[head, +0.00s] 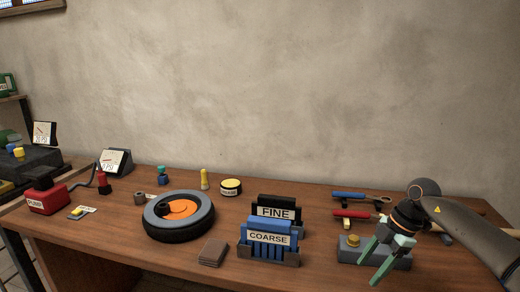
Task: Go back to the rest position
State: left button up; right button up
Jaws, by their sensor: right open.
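My right gripper (367,270) has green fingers and comes in from the right. Its fingers are spread and hold nothing. It points down and to the left, in front of a grey block with a yellow knob (352,241) in the picture. I cannot tell whether it touches the block. My left gripper is out of view.
The wooden table (330,215) carries a wheel with an orange hub (182,209), a rack labelled FINE and COARSE (268,257), dark stacked pads (213,252), a red pump (47,197) and tools (350,213) at right. Bare tabletop lies between rack and block.

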jog(key=s+a+f+m+t+y+p, duration=0.1)
jog(key=s+a+t+y, duration=0.2)
jog(key=a, duration=0.6)
jog(key=s+a+t+y+p, duration=0.1)
jog(key=s+a+t+y, duration=0.15)
jog(key=a+y, duration=0.5)
jog(key=s+a+f+m+t+y+p, duration=0.1)
jog(key=s+a+t+y, duration=0.15)
jog(key=a, duration=0.75)
jog(key=s+d+f+m+h, duration=0.6)
jog(key=s+f+m+h, duration=0.1)
jog(key=s+f, duration=0.1)
jog(key=s+d+f+m+t+h+p, duration=0.1)
jog(key=s+d+f+m+h, duration=0.5)
jog(key=f, duration=0.5)
jog(key=s+m+h, duration=0.1)
jog(key=s+m, duration=0.1)
jog(key=s, duration=0.1)
jog(key=shift+s+d+h+p, duration=0.25)
jog(key=shift+d+h+p, duration=0.05)
jog(key=shift+d+h, duration=0.1)
jog(key=shift+f, duration=0.1)
